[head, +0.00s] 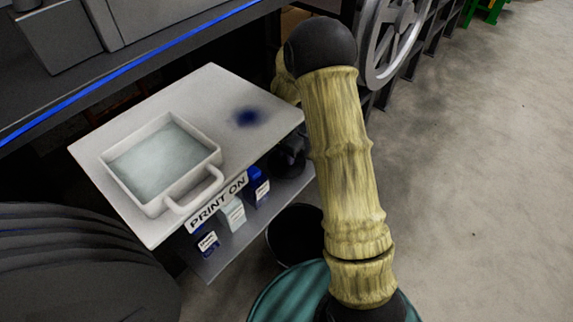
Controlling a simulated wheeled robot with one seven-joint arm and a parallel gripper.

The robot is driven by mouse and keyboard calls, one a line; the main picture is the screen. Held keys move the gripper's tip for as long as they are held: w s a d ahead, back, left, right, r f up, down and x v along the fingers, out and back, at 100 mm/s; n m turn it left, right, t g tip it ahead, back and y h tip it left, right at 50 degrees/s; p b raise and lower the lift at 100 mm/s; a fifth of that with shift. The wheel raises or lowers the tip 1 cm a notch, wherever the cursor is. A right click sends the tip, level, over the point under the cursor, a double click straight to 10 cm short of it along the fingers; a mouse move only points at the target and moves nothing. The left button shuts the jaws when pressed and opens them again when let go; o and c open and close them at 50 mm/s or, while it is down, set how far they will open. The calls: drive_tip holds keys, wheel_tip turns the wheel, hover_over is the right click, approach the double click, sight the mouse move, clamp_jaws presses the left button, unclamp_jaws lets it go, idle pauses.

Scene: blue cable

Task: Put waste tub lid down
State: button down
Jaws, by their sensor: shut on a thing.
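My arm, in a pale yellow ribbed sleeve, crosses the middle of the head view up to a black joint. My gripper does not show, and neither does anything it holds. I cannot pick out the waste tub lid for certain. A dark round thing (294,232), partly hidden by my arm, is low beside the table's lower shelf. I cannot tell whether it is the waste tub or its lid.
A white table (238,87) carries a pale handled tray (205,136) of cloudy liquid and a blue stain. Its lower shelf (228,247) holds several small labelled containers. A large spoked wheel (392,38) stands behind my arm. The concrete floor at right is clear.

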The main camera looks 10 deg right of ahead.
sight(286, 164)
drive_tip(key=shift+f+b, duration=0.3)
drive_tip(key=shift+f, duration=1.6)
drive_tip(key=shift+f, duration=0.2)
drive_tip(key=c, duration=1.2)
unclamp_jaws()
drive_tip(key=shift+r, duration=0.1)
wheel_tip(286, 164, up, 12)
drive_tip(key=a+p, duration=0.1)
drive_tip(key=p, duration=0.1)
drive_tip(key=shift+s, duration=0.45)
